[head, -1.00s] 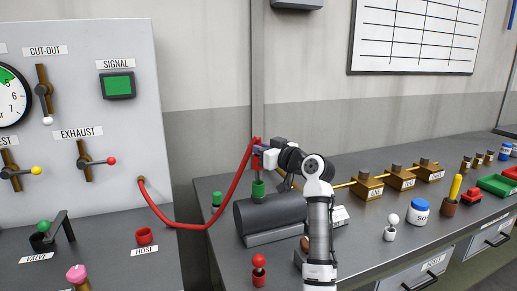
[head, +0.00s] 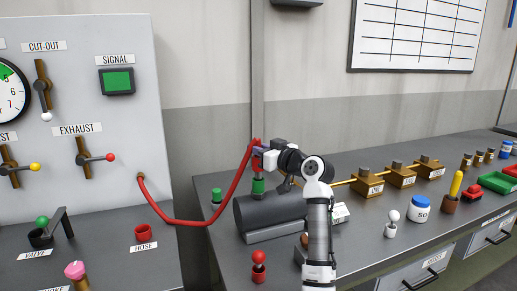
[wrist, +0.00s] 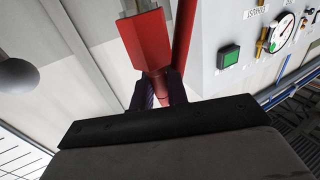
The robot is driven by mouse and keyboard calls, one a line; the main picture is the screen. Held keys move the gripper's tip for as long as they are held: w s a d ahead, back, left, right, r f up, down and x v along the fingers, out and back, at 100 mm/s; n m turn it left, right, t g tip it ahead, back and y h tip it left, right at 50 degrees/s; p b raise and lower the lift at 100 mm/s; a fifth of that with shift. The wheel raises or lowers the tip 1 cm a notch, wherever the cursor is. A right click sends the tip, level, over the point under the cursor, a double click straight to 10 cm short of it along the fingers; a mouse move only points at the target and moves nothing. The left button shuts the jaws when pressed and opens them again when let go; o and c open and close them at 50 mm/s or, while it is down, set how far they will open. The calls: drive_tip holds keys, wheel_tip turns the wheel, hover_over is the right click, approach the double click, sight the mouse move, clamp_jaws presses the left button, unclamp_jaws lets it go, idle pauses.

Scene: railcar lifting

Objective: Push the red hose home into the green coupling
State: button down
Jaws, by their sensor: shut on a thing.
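The red hose (head: 185,222) leaves the grey panel, sags in a loop and rises to my gripper (head: 262,158). My gripper is shut on the hose's end piece, above the green coupling (head: 258,187). The coupling stands upright on the dark horizontal cylinder. In the wrist view the red hose end (wrist: 147,42) sits between the two dark fingers of my gripper (wrist: 159,92). The coupling is not recognisable there. The hose's lower end is small in the head view, and I cannot tell how deep it sits in the coupling.
The dark cylinder (head: 270,214) lies on the bench beneath my gripper. A small green-topped piece (head: 216,196) and a red-knobbed piece (head: 258,268) stand nearby. Brass blocks (head: 367,183) on a rod are to the right. A red hose holder (head: 142,232) stands at the panel.

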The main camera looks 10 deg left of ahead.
drive_tip(key=shift+f+b, duration=0.8)
drive_tip(key=shift+f, duration=0.4)
drive_tip(key=c, duration=1.3)
unclamp_jaws()
drive_tip(key=b+v, duration=0.4)
drive_tip(key=v, duration=1)
drive_tip(key=shift+r, duration=0.1)
